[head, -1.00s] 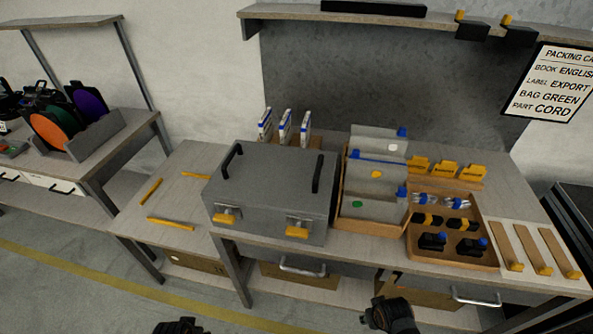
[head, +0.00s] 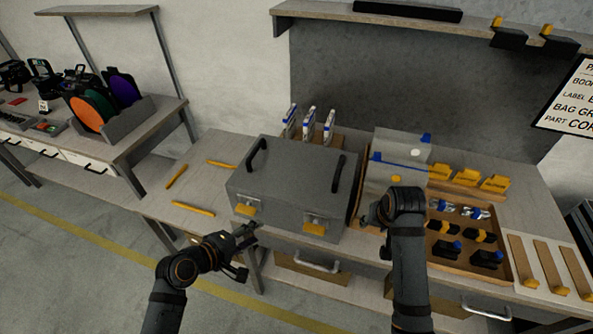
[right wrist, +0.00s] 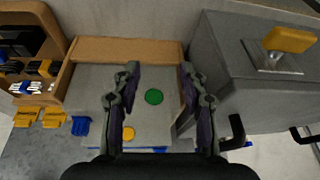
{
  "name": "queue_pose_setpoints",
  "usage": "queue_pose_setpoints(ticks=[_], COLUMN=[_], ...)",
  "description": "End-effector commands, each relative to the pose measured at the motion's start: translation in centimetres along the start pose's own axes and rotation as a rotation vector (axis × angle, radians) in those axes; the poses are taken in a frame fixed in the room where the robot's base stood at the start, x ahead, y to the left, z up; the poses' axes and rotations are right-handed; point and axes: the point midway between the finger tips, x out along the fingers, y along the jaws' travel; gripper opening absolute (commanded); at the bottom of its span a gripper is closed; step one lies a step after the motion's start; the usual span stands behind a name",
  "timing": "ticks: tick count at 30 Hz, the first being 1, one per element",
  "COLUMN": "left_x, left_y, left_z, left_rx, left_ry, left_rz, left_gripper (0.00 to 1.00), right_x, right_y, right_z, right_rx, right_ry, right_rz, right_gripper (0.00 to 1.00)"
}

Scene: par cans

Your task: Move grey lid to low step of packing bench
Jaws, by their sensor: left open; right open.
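The grey lid (head: 290,170) is the top of a grey case on the packing bench, with two black handles (head: 257,157) and (head: 337,173) and yellow latches (head: 245,209) on the front. In the right wrist view the case (right wrist: 265,75) is at the right. The low step (head: 215,146) is the lower wooden surface left of the case. My left gripper (head: 242,242) is open and empty, in front of the case's lower left. My right gripper (head: 374,214) is open and empty, right of the case near the divider rack; its fingers (right wrist: 160,78) show over the rack.
Several yellow strips (head: 193,208) lie around the low step's edges; its middle is clear. A wooden rack (right wrist: 130,48) with grey dividers stands close to the case's right side. Beyond it is a tray (head: 460,258) of small parts. White-and-blue upright items (head: 310,122) stand behind the case.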

Motion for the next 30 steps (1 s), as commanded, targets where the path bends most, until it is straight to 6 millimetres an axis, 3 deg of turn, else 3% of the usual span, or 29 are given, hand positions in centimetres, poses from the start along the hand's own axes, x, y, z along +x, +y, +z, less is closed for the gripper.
queue_pose_setpoints(ticks=[1,6,10,15,22,26,30], left_x=[0.9,2.3,2.4,2.3,2.3,2.7,4.2], left_y=[1.7,6.7,8.0,8.2,8.2,8.4,9.5], left_z=[-1.0,-6.3,-10.6,-12.8,-12.8,-13.0,-13.7], left_rx=[-0.161,-0.818,-1.214,-1.416,-1.421,-1.420,-1.419], left_ry=[0.001,-0.025,-0.055,-0.073,-0.075,-0.074,-0.077], left_rz=[0.091,0.418,0.594,0.683,0.685,0.685,0.687], left_gripper=[0.43,0.43,0.43,0.43,0.43,0.43,0.43], right_x=[-0.7,-4.1,-7.1,-8.8,-8.8,-8.3,-6.3], right_y=[-1.5,-6.5,-9.5,-10.8,-10.8,-10.8,-11.0], right_z=[-2.7,-10.5,-14.3,-15.9,-15.9,-15.9,-15.9], right_rx=[0.028,0.107,0.135,0.147,0.148,0.147,0.147], right_ry=[0.011,0.023,0.028,0.029,0.030,0.029,0.027], right_rz=[-0.018,-0.068,-0.091,-0.098,-0.099,-0.098,-0.098], right_gripper=[0.43,0.43,0.43,0.43,0.43,0.43,0.43])
